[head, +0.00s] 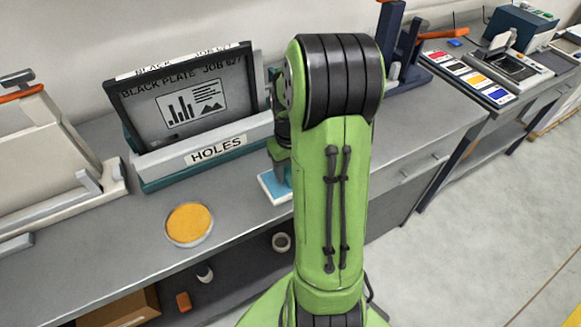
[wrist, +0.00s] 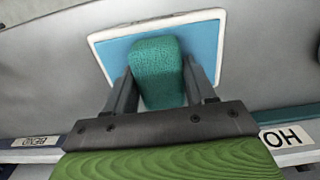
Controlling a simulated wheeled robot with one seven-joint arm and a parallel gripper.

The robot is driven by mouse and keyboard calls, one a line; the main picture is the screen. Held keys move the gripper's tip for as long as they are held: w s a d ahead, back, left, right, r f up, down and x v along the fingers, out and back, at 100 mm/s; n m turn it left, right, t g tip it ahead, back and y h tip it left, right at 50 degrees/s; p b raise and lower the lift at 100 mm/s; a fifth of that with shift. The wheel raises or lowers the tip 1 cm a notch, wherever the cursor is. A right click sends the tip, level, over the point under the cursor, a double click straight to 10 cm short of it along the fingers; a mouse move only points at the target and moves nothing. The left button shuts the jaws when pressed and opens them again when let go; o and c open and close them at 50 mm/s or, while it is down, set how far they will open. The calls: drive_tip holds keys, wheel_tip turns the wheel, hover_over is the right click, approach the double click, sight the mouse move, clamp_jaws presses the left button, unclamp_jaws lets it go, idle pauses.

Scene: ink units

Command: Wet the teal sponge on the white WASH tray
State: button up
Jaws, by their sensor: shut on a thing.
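In the wrist view my gripper (wrist: 159,72) is shut on the teal sponge (wrist: 157,52), with one finger against each side of it. The sponge is over the white-rimmed tray with a blue inside (wrist: 206,42). I cannot tell whether the sponge touches the tray's surface. In the head view a corner of the tray (head: 268,187) shows on the grey bench, left of my green arm. My arm hides most of the tray and gripper there. The WASH label is not visible.
A teal and grey holder marked HOLES (head: 215,150) holds a framed black plate (head: 185,95) behind the tray. A round dish with a yellow-orange top (head: 189,224) stands near the bench's front edge. A pale screen frame (head: 40,150) stands at the left.

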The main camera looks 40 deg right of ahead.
idle(0.3)
wheel_tip(320, 180, up, 7)
drive_tip(key=p, duration=0.6)
drive_tip(key=shift+r, duration=0.1)
idle(0.6)
